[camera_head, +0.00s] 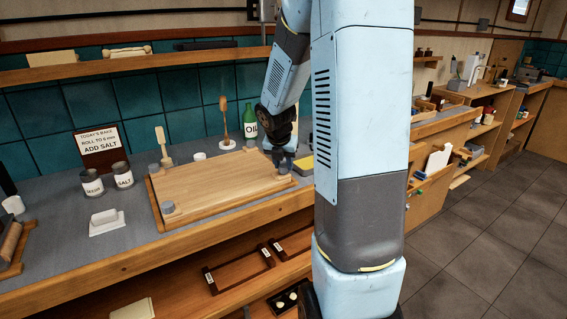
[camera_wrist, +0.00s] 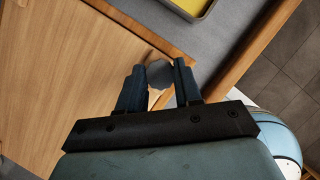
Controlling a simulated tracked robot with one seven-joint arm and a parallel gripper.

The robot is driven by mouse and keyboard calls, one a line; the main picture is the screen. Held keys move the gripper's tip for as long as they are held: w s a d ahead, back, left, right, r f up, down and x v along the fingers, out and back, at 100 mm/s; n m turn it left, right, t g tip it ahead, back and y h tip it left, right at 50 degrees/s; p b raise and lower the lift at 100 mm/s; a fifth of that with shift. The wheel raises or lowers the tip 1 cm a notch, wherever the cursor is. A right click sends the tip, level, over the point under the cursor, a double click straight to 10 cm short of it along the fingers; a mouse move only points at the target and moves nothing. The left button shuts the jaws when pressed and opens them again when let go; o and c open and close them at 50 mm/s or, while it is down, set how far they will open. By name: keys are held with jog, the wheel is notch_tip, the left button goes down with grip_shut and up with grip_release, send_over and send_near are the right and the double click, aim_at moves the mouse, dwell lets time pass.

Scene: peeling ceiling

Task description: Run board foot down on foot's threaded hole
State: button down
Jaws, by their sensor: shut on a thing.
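The wooden board (camera_head: 222,180) lies on the grey counter with its underside apparently up. A grey round foot (camera_head: 168,207) sits on its front left corner, and another (camera_head: 154,170) is at its back left. My gripper (camera_head: 283,156) is down at the board's right corner. In the wrist view, my gripper (camera_wrist: 160,70) is shut on a grey board foot (camera_wrist: 159,74), with one finger on each side, over the corner of the board (camera_wrist: 85,75). The threaded hole under this foot is hidden, and I cannot tell how far down the foot sits.
A yellow item in a grey tray (camera_wrist: 190,8) lies beyond the corner. The counter's wooden edge (camera_head: 150,255) runs along the front.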

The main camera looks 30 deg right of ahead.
jog(key=shift+f, duration=0.1)
dwell(0.5)
jog(key=shift+f+m+g+h, duration=0.1)
jog(key=shift+m+g+h, duration=0.25)
jog(key=shift+m, duration=0.85)
jog(key=shift+m+g+h, duration=0.15)
jog(key=shift+m+g, duration=0.3)
jog(key=shift+m, duration=0.75)
jog(key=shift+m+g, duration=0.4)
jog(key=shift+m, duration=0.5)
jog(key=m+g, duration=0.1)
jog(key=m, duration=0.2)
jog(key=shift+f, duration=0.1)
jog(key=m, duration=0.2)
jog(key=m+g, duration=0.1)
jog(key=m, duration=0.1)
jog(key=shift+w+f+g, duration=0.1)
jog(key=shift+w+g, duration=0.05)
jog(key=shift+g, duration=0.15)
jog(key=shift+m, duration=0.4)
